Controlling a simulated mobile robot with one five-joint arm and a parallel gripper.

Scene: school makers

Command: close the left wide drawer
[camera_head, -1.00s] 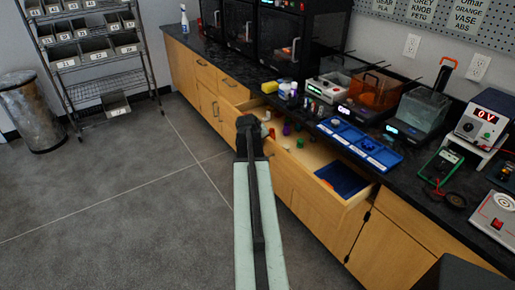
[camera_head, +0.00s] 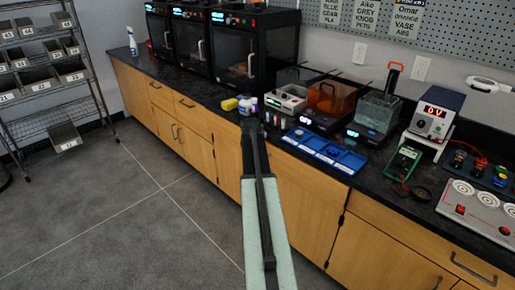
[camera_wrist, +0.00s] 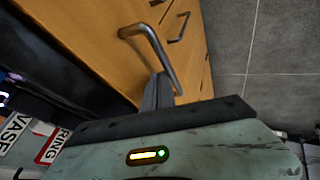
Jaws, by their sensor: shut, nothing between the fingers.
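My gripper (camera_head: 250,122) is at the drawer's front near the counter edge. In the wrist view its dark fingers (camera_wrist: 157,90) are together and empty, close beside the handle; I cannot tell whether they touch it.
The dark counter (camera_head: 385,178) above carries a blue tray (camera_head: 325,150), a yellow sponge (camera_head: 230,104), printers and several devices. Other drawers and doors (camera_head: 185,145) line the cabinet to the left. The grey floor (camera_head: 110,220) is clear, and a wire shelf (camera_head: 50,75) stands at far left.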

